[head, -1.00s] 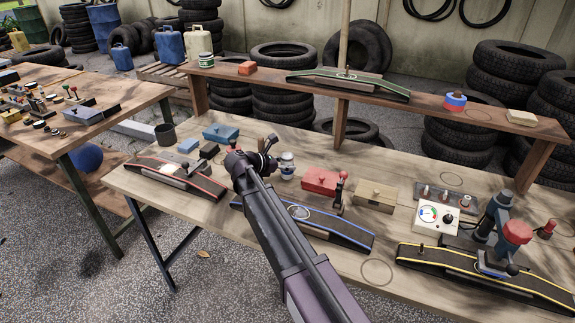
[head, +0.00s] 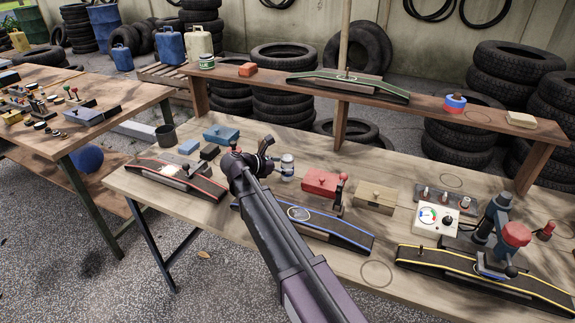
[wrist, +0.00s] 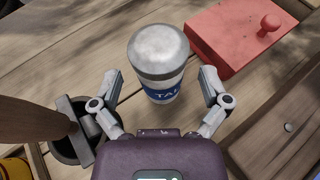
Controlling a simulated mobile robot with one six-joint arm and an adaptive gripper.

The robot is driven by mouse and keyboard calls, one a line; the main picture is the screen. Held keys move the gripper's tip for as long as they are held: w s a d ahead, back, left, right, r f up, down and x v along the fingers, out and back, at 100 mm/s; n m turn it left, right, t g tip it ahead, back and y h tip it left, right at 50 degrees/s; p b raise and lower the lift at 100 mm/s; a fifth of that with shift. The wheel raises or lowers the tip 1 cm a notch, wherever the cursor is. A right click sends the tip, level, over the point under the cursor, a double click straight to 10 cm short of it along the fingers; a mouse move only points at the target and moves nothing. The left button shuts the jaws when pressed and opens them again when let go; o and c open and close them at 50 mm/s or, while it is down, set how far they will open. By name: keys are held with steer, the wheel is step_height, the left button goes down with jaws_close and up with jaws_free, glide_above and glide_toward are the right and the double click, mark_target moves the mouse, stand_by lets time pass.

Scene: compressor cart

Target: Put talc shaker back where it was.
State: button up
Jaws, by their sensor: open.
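The talc shaker (head: 287,166), a small white can with a grey lid and a blue label, stands upright on the workbench. In the wrist view the talc shaker (wrist: 158,62) stands upright ahead of my gripper (wrist: 160,82), with one finger on each side and a gap to both. My gripper (head: 265,154) is open and empty, just left of the shaker in the head view. The shaker's lower part is partly hidden there.
A red box (head: 321,182) and a wooden box (head: 375,197) stand right of the shaker. A blue-edged ramp (head: 335,233) lies in front. Drawn circles mark bare spots on the bench (head: 376,274) and the shelf. The raised shelf (head: 430,103) runs behind.

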steer(key=p+v, duration=0.3)
steer(key=v, duration=0.6)
steer(key=shift+r, duration=0.2)
steer(key=shift+s+a+r+p, duration=0.15)
steer(key=shift+s+a+p, duration=0.3)
steer(key=shift+a, duration=0.15)
